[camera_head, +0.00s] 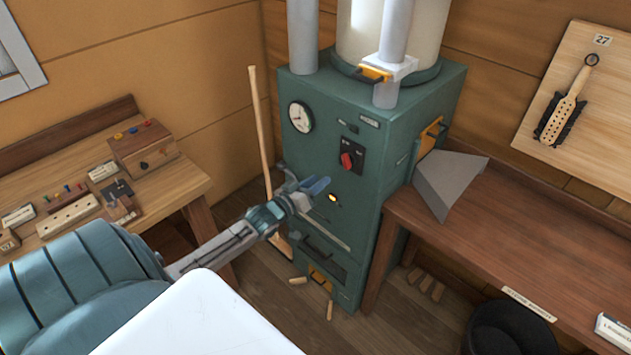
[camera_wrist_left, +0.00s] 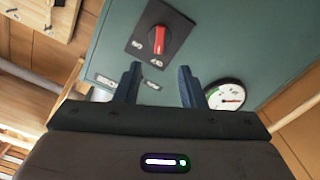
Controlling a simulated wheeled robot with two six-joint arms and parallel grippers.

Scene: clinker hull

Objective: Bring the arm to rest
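My left gripper (camera_head: 318,186) reaches in from the left, in front of the green machine (camera_head: 350,215). In the left wrist view its two dark fingers (camera_wrist_left: 160,84) stand apart with nothing between them, so it is open and empty. Beyond the fingers are the red knob (camera_wrist_left: 159,38) on its black plate and the round gauge (camera_wrist_left: 225,95), both on the machine's front. In the head view the red knob (camera_head: 347,160) is up and to the right of the gripper. A gap to the machine's face shows in the wrist view. My right gripper is not in view.
A workbench (camera_head: 190,182) with small blocks and a box stands at the left. A brown bench (camera_head: 500,235) with a grey chute (camera_head: 445,180) stands right of the machine. A wooden pole (camera_head: 259,130) leans behind my gripper. A black bucket (camera_head: 510,328) and wood pieces lie on the floor.

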